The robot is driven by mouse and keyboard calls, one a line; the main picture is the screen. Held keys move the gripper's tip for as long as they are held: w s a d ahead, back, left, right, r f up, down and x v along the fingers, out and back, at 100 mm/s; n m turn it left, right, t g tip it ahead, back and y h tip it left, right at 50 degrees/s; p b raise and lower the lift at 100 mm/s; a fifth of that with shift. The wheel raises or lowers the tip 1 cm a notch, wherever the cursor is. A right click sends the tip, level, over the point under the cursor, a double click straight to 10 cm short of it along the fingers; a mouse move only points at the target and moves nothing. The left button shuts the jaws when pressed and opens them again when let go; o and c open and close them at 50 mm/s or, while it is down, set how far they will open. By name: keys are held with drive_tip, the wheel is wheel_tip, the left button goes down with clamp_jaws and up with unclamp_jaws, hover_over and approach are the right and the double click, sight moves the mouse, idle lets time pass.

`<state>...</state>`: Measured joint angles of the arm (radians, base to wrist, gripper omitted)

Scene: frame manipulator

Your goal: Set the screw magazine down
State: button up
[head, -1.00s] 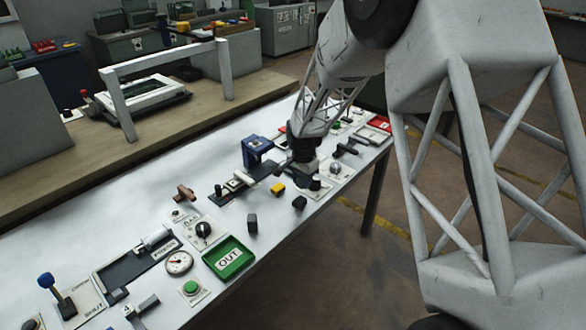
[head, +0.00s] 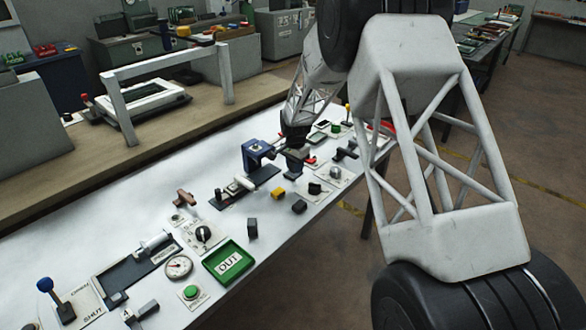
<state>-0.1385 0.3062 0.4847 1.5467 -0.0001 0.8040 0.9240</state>
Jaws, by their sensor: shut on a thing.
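My gripper (head: 295,147) is in the head view, pointing down over the far half of the white bench. It is shut on a small dark piece (head: 296,161), which seems to be the screw magazine; its details are too small to read. The piece is just right of the blue clamp-like fixture (head: 256,152) and near the end of a dark rail (head: 245,189). I cannot tell whether it touches the bench. The jaws are small and partly merge with the dark wrist.
A green OUT tray (head: 229,262), a knob panel (head: 203,236) and a gauge (head: 179,266) are nearer. A grey frame (head: 228,72) stands behind.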

sight(293, 168)
drive_tip(key=shift+w+a+f, duration=0.1)
drive_tip(key=shift+w+a, duration=0.05)
drive_tip(key=shift+w, duration=0.8)
drive_tip(key=shift+w+a+f, duration=0.1)
drive_tip(key=shift+w, duration=0.8)
drive_tip(key=shift+f, duration=1.7)
drive_tip(key=shift+f, duration=0.2)
drive_tip(key=o, duration=0.9)
drive_tip(key=shift+o, duration=0.2)
wheel_tip(293, 168, up, 12)
drive_tip(key=shift+r, duration=0.15)
